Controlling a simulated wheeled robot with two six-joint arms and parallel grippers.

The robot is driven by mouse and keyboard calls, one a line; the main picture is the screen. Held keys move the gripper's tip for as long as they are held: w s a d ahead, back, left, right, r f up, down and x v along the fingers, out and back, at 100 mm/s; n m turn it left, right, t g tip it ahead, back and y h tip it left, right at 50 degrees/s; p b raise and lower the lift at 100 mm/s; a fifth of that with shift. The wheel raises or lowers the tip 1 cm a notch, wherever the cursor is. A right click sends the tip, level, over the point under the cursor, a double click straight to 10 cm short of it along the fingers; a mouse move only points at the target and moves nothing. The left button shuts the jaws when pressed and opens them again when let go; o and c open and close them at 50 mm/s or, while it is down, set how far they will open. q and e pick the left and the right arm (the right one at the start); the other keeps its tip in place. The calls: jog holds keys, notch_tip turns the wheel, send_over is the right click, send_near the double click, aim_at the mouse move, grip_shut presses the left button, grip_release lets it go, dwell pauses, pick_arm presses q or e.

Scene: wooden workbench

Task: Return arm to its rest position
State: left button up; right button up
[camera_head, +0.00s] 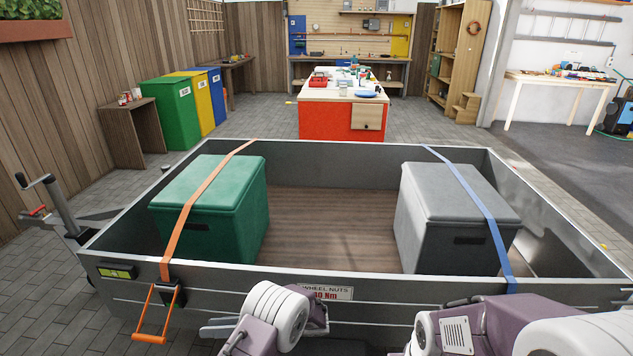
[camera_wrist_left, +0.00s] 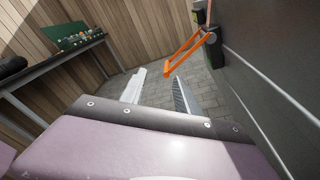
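My left gripper (camera_head: 212,329) is low at the front of the trailer, just outside its front wall. In the left wrist view, its two fingers (camera_wrist_left: 158,80) stand apart with nothing between them. The orange ratchet handle (camera_head: 152,318) hangs outside the trailer wall, left of the gripper and apart from it. The handle also shows beyond the fingers in the left wrist view (camera_wrist_left: 184,56). The orange strap (camera_head: 202,195) runs over the green box (camera_head: 190,222). My right arm (camera_head: 460,332) shows at the bottom right; its gripper is not visible.
The trailer wall (camera_head: 230,291) stands close to both arms. A grey box (camera_head: 430,240) under a blue strap (camera_head: 465,185) sits in the trailer's right side. The trailer bed (camera_head: 325,225) between the boxes is clear. A red workbench (camera_head: 325,120) stands far behind.

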pick_arm(q)
jog(key=s+a+r+n+g+h, duration=0.45)
jog(key=s+r+n+h, duration=0.35)
jog(key=s, duration=0.3)
jog(key=s+d+f+n+t+h, duration=0.25)
jog(key=d+n+h, duration=0.2)
jog(key=n, duration=0.25)
jog(key=s+d+f+n+t+h, duration=0.2)
jog(key=s+d+f+n+h, duration=0.2)
jog(key=d+n, duration=0.2)
notch_tip(320, 180, up, 26)
jog(key=w+n+t+p, duration=0.2)
jog(key=n+p, duration=0.1)
jog(key=p, duration=2.3)
jog(key=shift+w+d+r+n+h+p, duration=0.15)
jog(key=shift+w+d+n+h+p, duration=0.2)
jog(key=shift+w+d, duration=0.1)
